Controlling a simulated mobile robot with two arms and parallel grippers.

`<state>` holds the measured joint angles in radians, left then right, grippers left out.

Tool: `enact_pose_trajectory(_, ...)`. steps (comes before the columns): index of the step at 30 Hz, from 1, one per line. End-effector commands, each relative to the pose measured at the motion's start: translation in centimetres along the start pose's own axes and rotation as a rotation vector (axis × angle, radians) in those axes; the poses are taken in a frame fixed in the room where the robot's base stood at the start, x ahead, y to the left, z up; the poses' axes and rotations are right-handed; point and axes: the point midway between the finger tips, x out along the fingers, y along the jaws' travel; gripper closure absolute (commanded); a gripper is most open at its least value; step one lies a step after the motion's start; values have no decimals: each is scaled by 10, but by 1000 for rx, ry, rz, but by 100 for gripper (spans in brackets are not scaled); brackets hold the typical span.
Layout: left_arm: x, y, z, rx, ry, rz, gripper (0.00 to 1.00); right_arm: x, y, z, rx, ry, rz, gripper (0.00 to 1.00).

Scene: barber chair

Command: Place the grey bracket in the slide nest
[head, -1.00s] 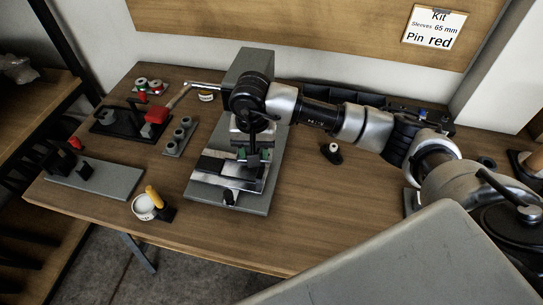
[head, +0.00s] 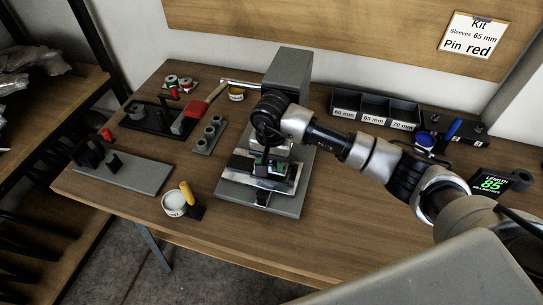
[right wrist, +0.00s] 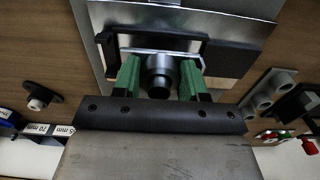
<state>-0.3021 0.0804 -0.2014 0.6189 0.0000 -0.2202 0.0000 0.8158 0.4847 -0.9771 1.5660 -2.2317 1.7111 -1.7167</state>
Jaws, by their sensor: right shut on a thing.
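My right gripper (head: 262,168) reaches down over the slide of the grey press-like fixture (head: 268,201). In the right wrist view its green fingertips (right wrist: 160,80) stand either side of a silver round boss (right wrist: 160,72), which looks like part of the grey bracket, and are shut on it. The slide nest (right wrist: 205,48) shows there as a dark frame around a bright metal strip, right at the fingertips. The gripper hides much of the bracket, so I cannot tell whether it is fully seated. My left gripper is not in view.
The fixture's tall grey column (head: 289,72) stands behind the gripper. A grey block with posts (head: 206,136), a red-handled tool (head: 190,115) and a white pot (head: 174,203) are to the left. Labelled bins (head: 374,110) stand at the back right. The table's right front is clear.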

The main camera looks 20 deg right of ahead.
Motion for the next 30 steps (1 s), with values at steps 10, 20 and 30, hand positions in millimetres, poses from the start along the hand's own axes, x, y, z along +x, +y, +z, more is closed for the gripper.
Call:
enact_pose_trajectory(10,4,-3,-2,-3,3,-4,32,7,0,0,-1,0,-1,90)
enact_pose_trajectory(20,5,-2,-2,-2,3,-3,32,9,0,0,-1,0,-1,90)
enact_pose_trajectory(30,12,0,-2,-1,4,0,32,16,0,0,0,1,-1,90)
